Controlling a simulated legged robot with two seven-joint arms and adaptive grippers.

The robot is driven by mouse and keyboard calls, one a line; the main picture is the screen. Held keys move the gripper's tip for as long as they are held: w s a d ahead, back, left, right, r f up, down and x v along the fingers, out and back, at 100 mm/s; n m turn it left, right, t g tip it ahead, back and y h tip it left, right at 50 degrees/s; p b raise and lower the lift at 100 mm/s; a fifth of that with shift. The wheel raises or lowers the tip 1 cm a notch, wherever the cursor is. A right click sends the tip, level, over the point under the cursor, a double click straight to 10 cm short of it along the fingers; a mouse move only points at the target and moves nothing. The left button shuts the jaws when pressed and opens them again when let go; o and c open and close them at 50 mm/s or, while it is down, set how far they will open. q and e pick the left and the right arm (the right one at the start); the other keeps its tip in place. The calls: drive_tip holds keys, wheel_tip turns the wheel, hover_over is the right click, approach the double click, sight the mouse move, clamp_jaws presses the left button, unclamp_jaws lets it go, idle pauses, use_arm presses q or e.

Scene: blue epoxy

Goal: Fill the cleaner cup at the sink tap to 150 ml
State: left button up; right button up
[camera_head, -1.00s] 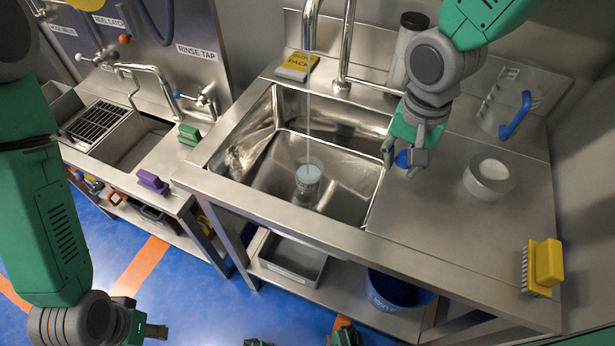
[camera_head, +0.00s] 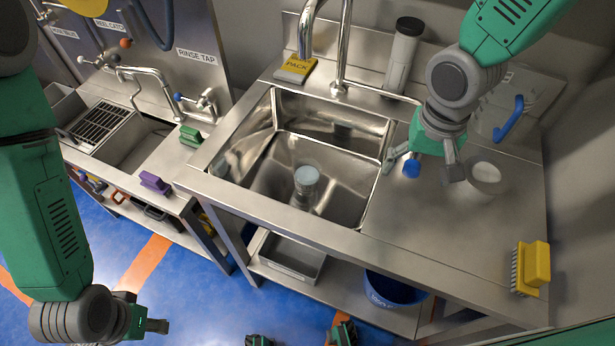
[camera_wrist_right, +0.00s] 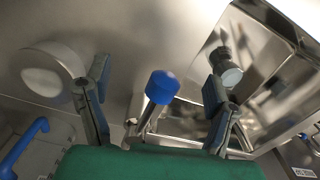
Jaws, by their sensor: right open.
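The clear cup (camera_head: 306,188) stands upright in the steel sink (camera_head: 345,205), under the spout of the sink tap (camera_head: 307,35). Its top looks pale blue; I cannot read the level or any marks. It also shows in the right wrist view (camera_wrist_right: 226,67). No water stream is visible. The tap's blue lever knob (camera_head: 411,169) is beside the sink's right edge. My right gripper (camera_head: 422,170) is open, its fingers spread either side of the blue knob (camera_wrist_right: 161,87), not touching it. My left gripper (camera_head: 158,327) hangs over the floor at lower left, its opening unclear.
A white-topped round container (camera_head: 485,176) stands on the right counter near my right gripper. A yellow brush (camera_head: 531,268) is at the front right, and a dark-capped bottle (camera_head: 403,55) behind the sink.

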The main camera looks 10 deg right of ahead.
wheel_tip(320, 180, up, 6)
drive_tip(key=p, duration=0.6)
drive_tip(key=shift+a+r, duration=0.1)
drive_tip(key=shift+r, duration=0.15)
drive_tip(key=shift+f, duration=0.1)
wheel_tip(320, 180, up, 12)
drive_tip(key=shift+f, duration=0.1)
idle(0.4)
